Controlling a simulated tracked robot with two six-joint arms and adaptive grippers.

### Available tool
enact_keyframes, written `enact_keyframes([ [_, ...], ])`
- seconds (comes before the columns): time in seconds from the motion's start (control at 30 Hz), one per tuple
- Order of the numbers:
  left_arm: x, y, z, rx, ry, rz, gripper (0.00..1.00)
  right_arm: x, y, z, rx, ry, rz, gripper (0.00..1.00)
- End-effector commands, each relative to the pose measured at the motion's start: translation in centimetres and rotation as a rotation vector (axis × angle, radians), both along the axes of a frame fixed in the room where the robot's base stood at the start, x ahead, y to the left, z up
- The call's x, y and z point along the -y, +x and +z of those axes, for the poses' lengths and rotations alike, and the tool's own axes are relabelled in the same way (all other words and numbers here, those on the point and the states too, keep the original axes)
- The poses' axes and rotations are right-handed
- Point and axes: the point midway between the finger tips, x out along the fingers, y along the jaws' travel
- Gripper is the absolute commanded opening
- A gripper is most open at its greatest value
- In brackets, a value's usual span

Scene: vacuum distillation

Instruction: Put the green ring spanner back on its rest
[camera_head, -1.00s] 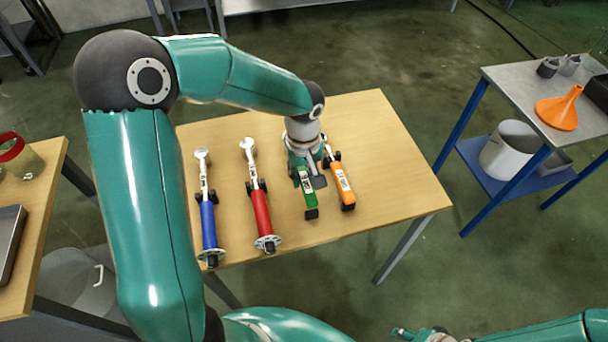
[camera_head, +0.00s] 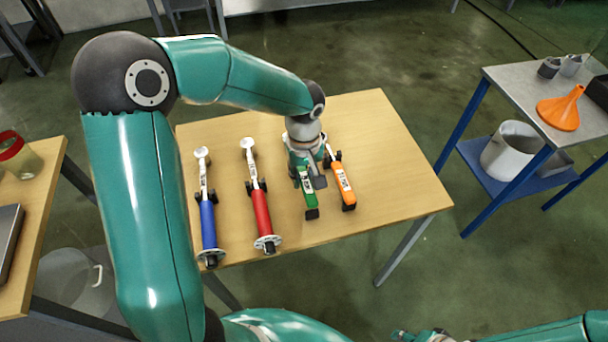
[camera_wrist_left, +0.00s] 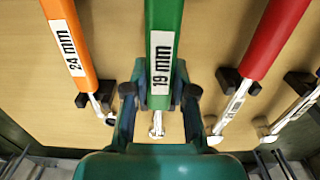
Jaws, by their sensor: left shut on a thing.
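The green ring spanner (camera_head: 309,200) is at the table's front, between the red and orange spanners. In the left wrist view its handle (camera_wrist_left: 163,40) carries a "19 mm" label. My left gripper (camera_wrist_left: 160,98) is shut on it, with one finger on each side of the label end. The metal end shows below the fingers. In the head view my left gripper (camera_head: 306,165) points down and hides the spanner's far end. A black support (camera_head: 312,214) shows at the handle's near end; I cannot tell if they touch. My right gripper (camera_head: 408,335) shows only partly at the bottom edge.
Red (camera_head: 262,213), blue (camera_head: 208,225) and orange (camera_head: 343,180) spanners lie on black supports on the wooden table (camera_head: 385,150). The orange one is close beside the green one. The table's right side is clear. A trolley with an orange funnel (camera_head: 560,110) stands at the right.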

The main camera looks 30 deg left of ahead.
Motion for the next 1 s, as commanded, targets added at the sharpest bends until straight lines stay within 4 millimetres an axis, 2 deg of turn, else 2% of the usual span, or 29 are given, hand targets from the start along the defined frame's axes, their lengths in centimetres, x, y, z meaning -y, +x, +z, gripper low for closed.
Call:
enact_keyframes([
  [1.0, 0.0, 0.0, -2.7, 0.001, -0.001, 0.0, 0.0, 0.0, 0.0, -2.8, 0.0, 0.0, 0.0, 0.44],
])
